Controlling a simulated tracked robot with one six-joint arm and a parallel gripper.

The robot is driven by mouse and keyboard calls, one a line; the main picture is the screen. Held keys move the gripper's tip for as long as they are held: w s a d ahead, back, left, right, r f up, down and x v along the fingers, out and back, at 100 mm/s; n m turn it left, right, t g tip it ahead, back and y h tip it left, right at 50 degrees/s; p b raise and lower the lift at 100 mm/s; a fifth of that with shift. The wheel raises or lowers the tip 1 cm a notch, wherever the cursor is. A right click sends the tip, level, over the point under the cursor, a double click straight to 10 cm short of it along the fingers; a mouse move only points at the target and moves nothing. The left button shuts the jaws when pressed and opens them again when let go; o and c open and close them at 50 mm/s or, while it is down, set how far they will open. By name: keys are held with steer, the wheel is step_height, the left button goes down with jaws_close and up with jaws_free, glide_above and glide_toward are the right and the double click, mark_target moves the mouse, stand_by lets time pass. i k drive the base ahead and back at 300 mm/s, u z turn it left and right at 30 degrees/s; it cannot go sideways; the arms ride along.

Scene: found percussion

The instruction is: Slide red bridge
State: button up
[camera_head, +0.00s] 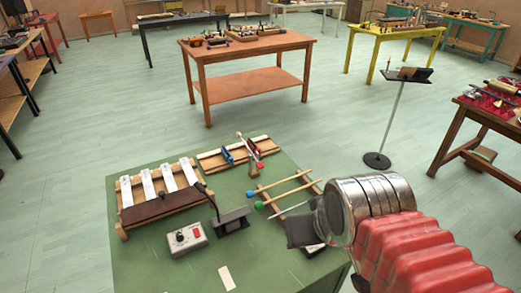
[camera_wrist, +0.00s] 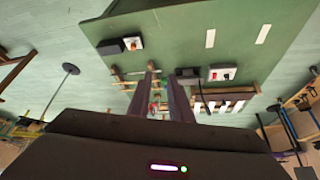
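A long wooden string board (camera_head: 212,163) lies at the back of the green table in the head view. Small blue pieces (camera_head: 227,155) stand on it. A small red piece (camera_head: 260,164), which looks like the red bridge, is at its right end by a slanting stick. In the wrist view a small red spot (camera_wrist: 153,106) shows between the fingers, too small to make out.
Mallets (camera_head: 288,185) lie across a wooden rack between the board and my gripper. A bar instrument (camera_head: 160,190) with white bars stands at left. A black device (camera_head: 232,220) and a grey control box (camera_head: 187,238) are in front. A music stand (camera_head: 393,120) stands beyond the table.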

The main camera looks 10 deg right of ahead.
mark_target(252, 145)
steer(key=k, duration=1)
steer(key=z, duration=0.55)
steer(key=i, duration=1.35)
steer(key=u, duration=0.75)
